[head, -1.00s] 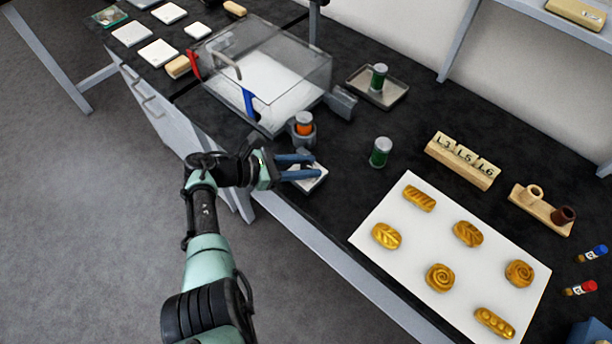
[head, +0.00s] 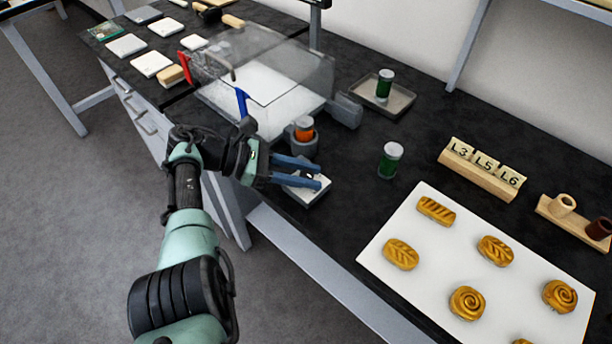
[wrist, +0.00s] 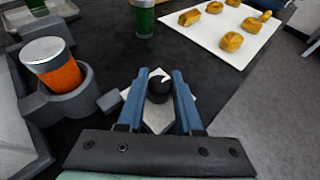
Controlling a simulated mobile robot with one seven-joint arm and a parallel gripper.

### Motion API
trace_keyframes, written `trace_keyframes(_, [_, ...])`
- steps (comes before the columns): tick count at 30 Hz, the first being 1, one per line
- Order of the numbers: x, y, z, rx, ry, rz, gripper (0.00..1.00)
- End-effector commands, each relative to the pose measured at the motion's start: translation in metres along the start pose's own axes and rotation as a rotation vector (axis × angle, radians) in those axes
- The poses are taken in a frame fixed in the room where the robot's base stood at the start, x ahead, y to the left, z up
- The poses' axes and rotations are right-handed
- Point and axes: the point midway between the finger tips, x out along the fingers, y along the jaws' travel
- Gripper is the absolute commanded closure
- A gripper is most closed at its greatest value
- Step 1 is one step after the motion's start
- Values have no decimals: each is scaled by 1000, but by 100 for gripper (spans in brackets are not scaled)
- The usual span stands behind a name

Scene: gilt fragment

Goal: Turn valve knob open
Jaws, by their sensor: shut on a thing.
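The valve knob (wrist: 158,92) is a small round black knob with a white mark on top, on a white square base (wrist: 160,122). The base also shows in the head view (head: 316,191), at the bench's front edge. My gripper (wrist: 160,75) has blue fingers, one on each side of the knob, and is shut on it. In the head view my gripper (head: 319,175) reaches over the base from the left, and its fingers partly hide the knob.
A grey holder (wrist: 58,102) with an orange jar (wrist: 52,64) stands close to the left of my gripper in the wrist view. A green jar (head: 390,160) stands behind. A white board (head: 425,270) with several pastries lies to the right. A clear-covered box (head: 265,85) stands further back.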

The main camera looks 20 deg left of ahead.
Motion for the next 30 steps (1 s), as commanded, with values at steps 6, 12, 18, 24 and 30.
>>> trace_keyframes(6, [0, 1, 3, 5, -3, 0, 100])
trace_keyframes(12, [0, 1, 2, 4, -2, 0, 44])
trace_keyframes(18, [0, 0, 1, 2, -1, 0, 36])
trace_keyframes(24, [-3, 0, 0, 1, -1, 1, 36])
trace_keyframes(30, [-32, 1, -1, 1, -1, 5, 36])
